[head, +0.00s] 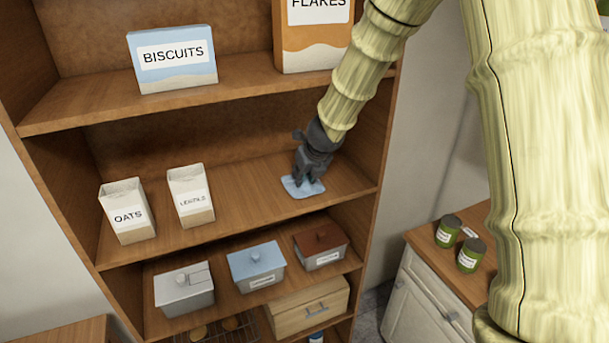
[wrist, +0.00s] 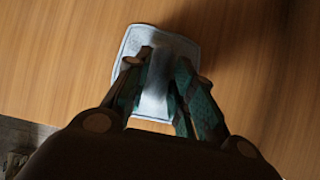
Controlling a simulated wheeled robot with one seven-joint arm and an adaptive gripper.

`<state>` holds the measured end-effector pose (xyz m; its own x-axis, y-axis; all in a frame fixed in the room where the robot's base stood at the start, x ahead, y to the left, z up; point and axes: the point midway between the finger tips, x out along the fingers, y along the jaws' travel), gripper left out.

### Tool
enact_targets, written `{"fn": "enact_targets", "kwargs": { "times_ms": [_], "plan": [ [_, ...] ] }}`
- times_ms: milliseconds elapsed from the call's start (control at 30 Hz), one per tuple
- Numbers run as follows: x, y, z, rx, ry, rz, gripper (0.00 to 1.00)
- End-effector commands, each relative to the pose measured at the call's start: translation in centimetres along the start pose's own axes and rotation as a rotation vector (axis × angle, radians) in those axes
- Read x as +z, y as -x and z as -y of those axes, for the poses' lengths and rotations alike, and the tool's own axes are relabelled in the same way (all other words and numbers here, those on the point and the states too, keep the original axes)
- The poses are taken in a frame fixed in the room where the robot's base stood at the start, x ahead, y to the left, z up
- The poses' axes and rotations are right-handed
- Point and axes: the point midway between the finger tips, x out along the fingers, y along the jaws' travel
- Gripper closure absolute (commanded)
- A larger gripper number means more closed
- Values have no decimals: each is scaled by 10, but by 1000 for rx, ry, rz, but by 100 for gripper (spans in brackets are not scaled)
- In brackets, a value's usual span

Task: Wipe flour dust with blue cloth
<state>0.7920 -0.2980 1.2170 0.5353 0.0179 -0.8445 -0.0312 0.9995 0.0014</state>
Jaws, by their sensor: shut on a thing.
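The blue cloth (head: 303,188) lies flat on the middle shelf, toward its right side. My gripper (head: 305,180) points down at it from above, with its fingertips at the cloth. In the wrist view, the pale blue cloth (wrist: 160,50) shows with a raised ridge between the two fingers, and my gripper (wrist: 163,70) is shut on it. I see no flour dust on the bare shelf around the cloth; any dust under the cloth or the gripper is hidden.
An oats bag (head: 127,212) and a lentils bag (head: 191,197) stand left on the middle shelf (head: 250,185). The shelf between them and the cloth is clear. The upper shelf (head: 215,97) overhangs, holding a biscuits box (head: 172,60). Lidded boxes stand below, including a blue one (head: 256,267).

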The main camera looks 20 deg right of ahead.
Motion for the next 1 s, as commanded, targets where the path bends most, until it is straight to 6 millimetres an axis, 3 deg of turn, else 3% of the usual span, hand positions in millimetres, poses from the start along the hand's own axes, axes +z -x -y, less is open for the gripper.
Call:
{"fn": "enact_targets", "kwargs": {
  "times_ms": [500,1000],
  "plan": [
    [-23,11,0,1,0,0,98],
    [-21,11,0,0,0,-3,98]
  ]
}}
